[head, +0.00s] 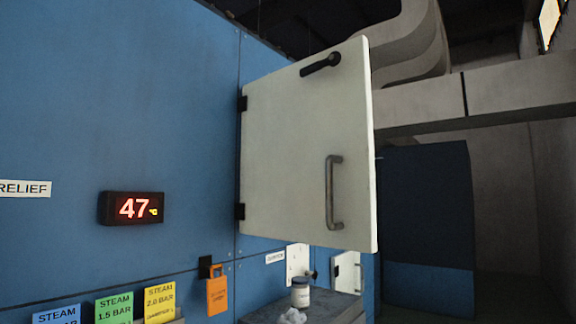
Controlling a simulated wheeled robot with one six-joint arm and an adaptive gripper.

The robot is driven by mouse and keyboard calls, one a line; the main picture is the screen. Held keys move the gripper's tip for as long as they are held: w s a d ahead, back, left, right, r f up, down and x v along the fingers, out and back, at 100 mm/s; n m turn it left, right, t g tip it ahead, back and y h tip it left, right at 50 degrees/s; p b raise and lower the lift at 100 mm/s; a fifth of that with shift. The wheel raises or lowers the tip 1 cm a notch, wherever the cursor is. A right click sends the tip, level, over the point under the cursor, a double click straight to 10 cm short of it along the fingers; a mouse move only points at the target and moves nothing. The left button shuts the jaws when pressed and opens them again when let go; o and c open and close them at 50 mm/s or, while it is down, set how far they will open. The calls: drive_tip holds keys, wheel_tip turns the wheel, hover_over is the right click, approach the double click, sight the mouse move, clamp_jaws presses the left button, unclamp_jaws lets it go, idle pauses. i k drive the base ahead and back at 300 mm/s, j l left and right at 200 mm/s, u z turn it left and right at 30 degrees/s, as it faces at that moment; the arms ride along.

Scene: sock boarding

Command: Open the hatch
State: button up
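The hatch door (290,150) is a pale, off-white panel with two dark hinges on its left edge, on the blue wall. It stands swung out from the wall, its right edge closer to me than its hinged edge. A grey bar handle (334,192) is upright on its lower right. A black lever latch (320,65) sits near the top edge, tilted up to the right. The opening behind the door is hidden by it. My gripper is not in view.
A display (132,208) reading 47 is on the blue wall (100,90). Blue, green and yellow steam signs (159,302) and an orange tag (217,296) are lower. A white jar (300,292) stands on a dark ledge (335,304) below the door. A dark blue cabinet (428,220) stands behind, right.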

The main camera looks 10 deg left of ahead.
sight(346, 265)
drive_tip(key=i+l, duration=0.25)
drive_tip(key=i, duration=0.2)
drive_tip(key=i+l, duration=0.2)
drive_tip(key=i, duration=0.3)
drive_tip(key=i+l+z, duration=0.1)
drive_tip(key=i+l, duration=0.15)
drive_tip(key=i, duration=0.2)
drive_tip(key=i+l, duration=0.2)
drive_tip(key=i, duration=0.3)
drive_tip(key=i+l+z, duration=0.1)
drive_tip(key=i, duration=0.35)
drive_tip(key=i+l, duration=0.25)
drive_tip(key=i, duration=0.25)
